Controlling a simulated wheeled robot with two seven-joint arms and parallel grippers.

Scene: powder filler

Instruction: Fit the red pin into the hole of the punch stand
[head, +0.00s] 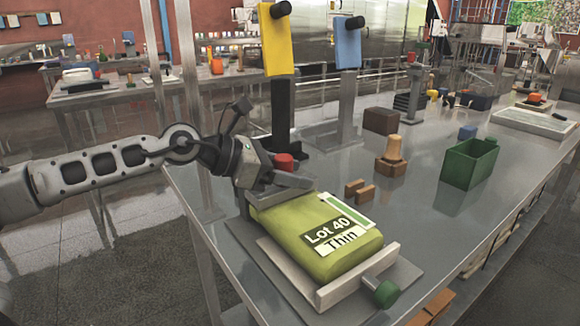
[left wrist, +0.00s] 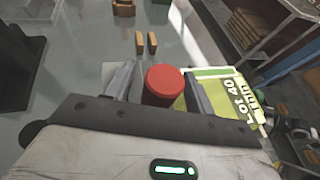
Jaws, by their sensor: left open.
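The red pin (head: 284,161) shows its round red top at my left gripper (head: 290,181), behind the green bag. In the left wrist view the red pin (left wrist: 165,82) stands between the two fingers of my left gripper (left wrist: 157,90). The fingers are open, with a visible gap on the left side of the pin; contact on the right side is unclear. The pin's lower part is hidden. I cannot tell for certain which thing is the punch stand, and no hole shows. My right gripper is not in view.
A green bag labelled "Lot 40 Thin" (head: 322,240) lies on a tray (head: 370,270) with a green knob (head: 386,293). Tall stands hold a yellow panel (head: 276,40) and a blue panel (head: 347,45). A green bin (head: 468,164) and small brown blocks (head: 358,190) stand right.

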